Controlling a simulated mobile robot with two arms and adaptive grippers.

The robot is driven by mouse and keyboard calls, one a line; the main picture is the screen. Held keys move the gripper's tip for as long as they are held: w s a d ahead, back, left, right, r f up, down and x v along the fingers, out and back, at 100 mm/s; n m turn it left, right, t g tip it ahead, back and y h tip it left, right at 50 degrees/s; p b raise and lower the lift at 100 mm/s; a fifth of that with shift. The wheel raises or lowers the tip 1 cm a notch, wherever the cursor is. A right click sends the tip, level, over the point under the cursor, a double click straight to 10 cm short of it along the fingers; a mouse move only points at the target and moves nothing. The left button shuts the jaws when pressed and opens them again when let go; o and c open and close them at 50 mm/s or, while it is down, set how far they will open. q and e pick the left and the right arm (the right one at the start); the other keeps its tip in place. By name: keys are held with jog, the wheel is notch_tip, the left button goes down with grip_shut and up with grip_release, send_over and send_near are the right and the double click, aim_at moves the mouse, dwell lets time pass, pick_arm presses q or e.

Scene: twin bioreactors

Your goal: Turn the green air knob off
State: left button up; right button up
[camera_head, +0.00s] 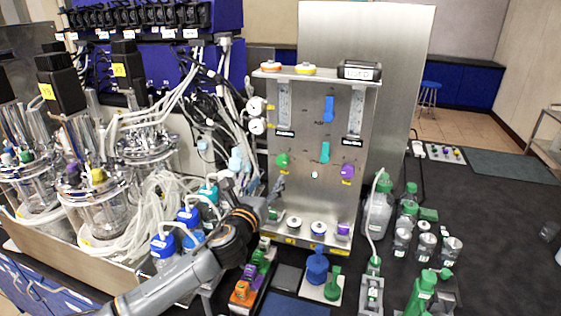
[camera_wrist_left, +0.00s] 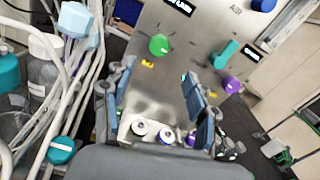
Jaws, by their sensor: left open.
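The green knob (camera_head: 282,160) sits at the lower left of the upright metal panel (camera_head: 302,190). It also shows in the left wrist view (camera_wrist_left: 159,45), just beyond the fingertips and roughly centred between them. My left gripper (camera_head: 277,187) is in front of the panel, just below the green knob in the head view. In the left wrist view my left gripper (camera_wrist_left: 157,72) is open with its fingers wide apart and nothing between them. No contact with the knob shows. My right gripper is not in view.
A teal lever (camera_head: 325,151), a purple knob (camera_head: 347,171) and a blue lever (camera_head: 328,108) are on the same panel. Blue-capped bottles (camera_head: 188,217) and tubing stand left of my arm. Green-capped bottles (camera_head: 379,205) stand right of the panel on the dark bench.

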aim_at(281, 163)
pick_arm(q)
jog(key=x, duration=0.8)
jog(key=shift+f, duration=0.3)
jog(key=x, duration=0.2)
jog(key=shift+w+d, duration=0.15)
jog(key=shift+w, duration=0.2)
jog(key=shift+w+d, duration=0.15)
jog(key=shift+w, duration=0.25)
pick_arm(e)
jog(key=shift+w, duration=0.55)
pick_arm(q)
jog(key=shift+c, duration=1)
jog(key=c, duration=1)
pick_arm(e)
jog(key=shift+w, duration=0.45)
